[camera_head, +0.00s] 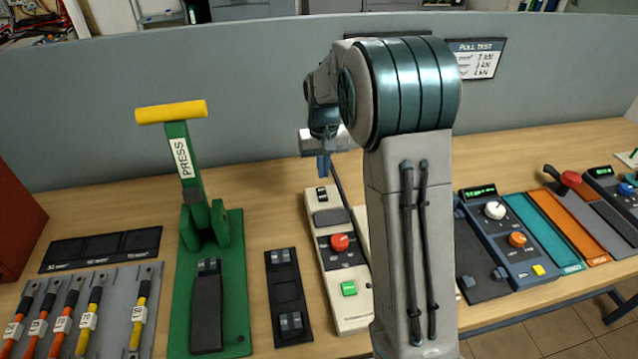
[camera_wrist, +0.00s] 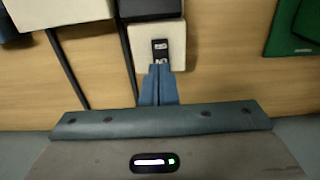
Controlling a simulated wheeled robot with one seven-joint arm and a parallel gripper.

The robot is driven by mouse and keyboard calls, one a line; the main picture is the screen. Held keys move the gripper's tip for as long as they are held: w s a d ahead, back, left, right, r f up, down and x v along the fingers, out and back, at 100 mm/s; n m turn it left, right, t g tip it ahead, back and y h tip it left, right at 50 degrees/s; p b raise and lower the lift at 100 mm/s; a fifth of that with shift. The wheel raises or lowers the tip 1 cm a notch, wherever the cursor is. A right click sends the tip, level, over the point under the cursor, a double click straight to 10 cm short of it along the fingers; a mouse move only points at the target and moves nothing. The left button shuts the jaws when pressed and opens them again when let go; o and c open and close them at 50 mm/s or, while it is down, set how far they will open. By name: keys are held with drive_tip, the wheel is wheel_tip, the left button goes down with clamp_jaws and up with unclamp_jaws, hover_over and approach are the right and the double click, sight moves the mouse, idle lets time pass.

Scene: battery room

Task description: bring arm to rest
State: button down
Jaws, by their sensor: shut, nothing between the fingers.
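My gripper (camera_head: 323,165) is in the head view, pointing down over the far end of a cream tester box (camera_head: 353,310). Its blue fingers are together with nothing between them. In the wrist view the closed fingers (camera_wrist: 158,72) end close to the small black switch (camera_wrist: 160,50) on the box's end. I cannot tell whether they touch it. My arm stands up through the middle of the head view, bent at the top, and hides part of the bench behind it.
A green press (camera_head: 181,240) with a yellow handle stands left. Cable lugs lie on a grey board (camera_head: 110,320) at far left. A blue-grey control box (camera_head: 520,245) is right of my arm. A grey partition (camera_head: 250,60) closes the wooden bench's back.

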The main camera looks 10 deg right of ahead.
drive_tip(key=s+r+t, duration=0.2)
drive_tip(key=s+r, duration=0.6)
drive_tip(key=s, duration=0.6)
drive_tip(key=s+t, duration=0.1)
drive_tip(key=s, duration=1.3)
drive_tip(key=shift+d, duration=0.15)
drive_tip(key=shift+s+f, duration=0.15)
drive_tip(key=shift+s, duration=0.05)
